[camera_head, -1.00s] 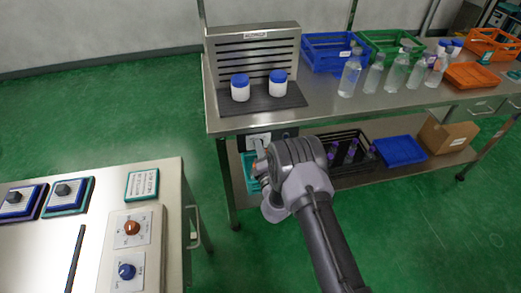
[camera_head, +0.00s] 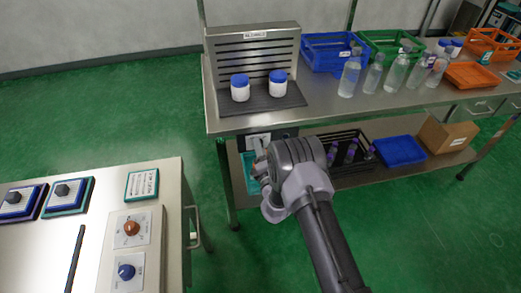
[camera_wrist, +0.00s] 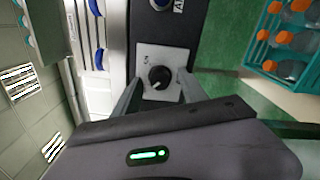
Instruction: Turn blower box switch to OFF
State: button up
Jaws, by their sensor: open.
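The switch is a black round knob (camera_wrist: 159,77) with a pale pointer mark, on a white plate (camera_wrist: 174,54) in the wrist view. The plate sits on a dark box front (camera_wrist: 160,28). The knob's printed labels are too small to read. My gripper (camera_wrist: 160,80) is open, with one finger on each side of the plate and the knob between them; contact cannot be told. In the head view, my gripper (camera_head: 259,167) is under the front edge of the steel table, mostly hidden by my wrist. A white plate (camera_head: 258,138) shows there under the tabletop.
The steel table (camera_head: 330,112) is just above my wrist, with white jars (camera_head: 240,92) and bottles on it. A counter with knobs (camera_head: 126,271) stands at left. A teal crate (camera_wrist: 262,57) of orange-capped bottles is right of the switch in the wrist view.

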jog(key=p+v, duration=0.5)
jog(key=v, duration=1.2)
jog(key=shift+s, duration=0.25)
jog(key=shift+r, duration=0.1)
